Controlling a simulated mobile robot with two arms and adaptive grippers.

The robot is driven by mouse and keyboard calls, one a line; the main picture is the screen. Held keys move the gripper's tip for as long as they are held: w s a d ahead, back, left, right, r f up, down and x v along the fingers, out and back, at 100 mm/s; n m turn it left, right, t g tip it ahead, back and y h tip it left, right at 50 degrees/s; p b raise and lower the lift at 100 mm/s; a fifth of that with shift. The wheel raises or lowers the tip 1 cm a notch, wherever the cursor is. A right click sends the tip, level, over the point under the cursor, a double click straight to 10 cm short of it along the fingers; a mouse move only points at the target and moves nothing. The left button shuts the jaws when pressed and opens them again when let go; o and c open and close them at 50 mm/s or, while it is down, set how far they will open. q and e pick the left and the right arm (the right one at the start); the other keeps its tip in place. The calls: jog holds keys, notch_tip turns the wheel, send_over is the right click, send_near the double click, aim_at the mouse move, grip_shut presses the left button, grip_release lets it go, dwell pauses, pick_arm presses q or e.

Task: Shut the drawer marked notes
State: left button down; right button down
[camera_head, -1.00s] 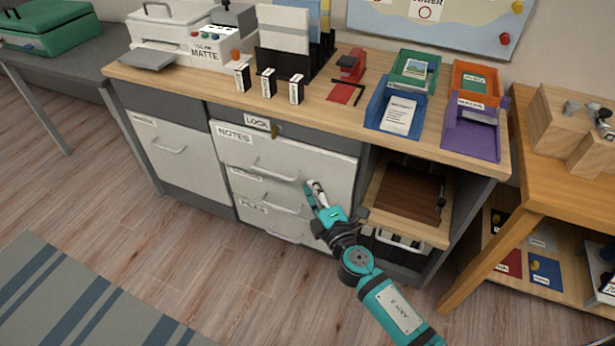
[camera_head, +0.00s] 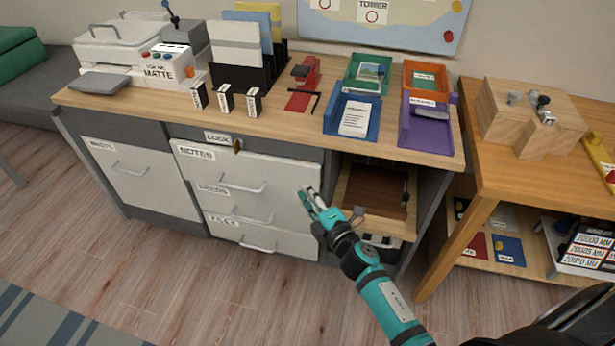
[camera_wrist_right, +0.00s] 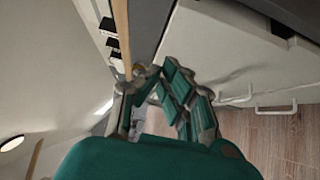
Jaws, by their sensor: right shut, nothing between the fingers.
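The notes drawer (camera_head: 285,170) is the top white drawer of the middle stack in the desk, labelled NOTES at its upper left, with a bar handle on its front. A narrow part at most of it stands out from the desk; I cannot tell exactly how far. My right gripper (camera_head: 308,196) is shut and empty at the lower right corner of this drawer front. Whether its fingertips touch the front is unclear. In the right wrist view the shut fingers (camera_wrist_right: 158,85) show beside white drawer fronts with handles. My left gripper is not in view.
Two more white drawers (camera_head: 290,209) lie below. A lock fitting (camera_head: 236,146) sits above the notes drawer. An open shelf with a brown board (camera_head: 375,190) is right of the stack. Trays, folders and a printer (camera_head: 118,52) stand on the desktop. Floor in front is clear.

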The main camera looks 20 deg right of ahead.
aim_at(311, 169)
jog(key=w, duration=0.2)
jog(key=w+d, duration=0.1)
jog(key=w, duration=0.1)
jog(key=w+d, duration=0.1)
jog(key=shift+w, duration=0.4)
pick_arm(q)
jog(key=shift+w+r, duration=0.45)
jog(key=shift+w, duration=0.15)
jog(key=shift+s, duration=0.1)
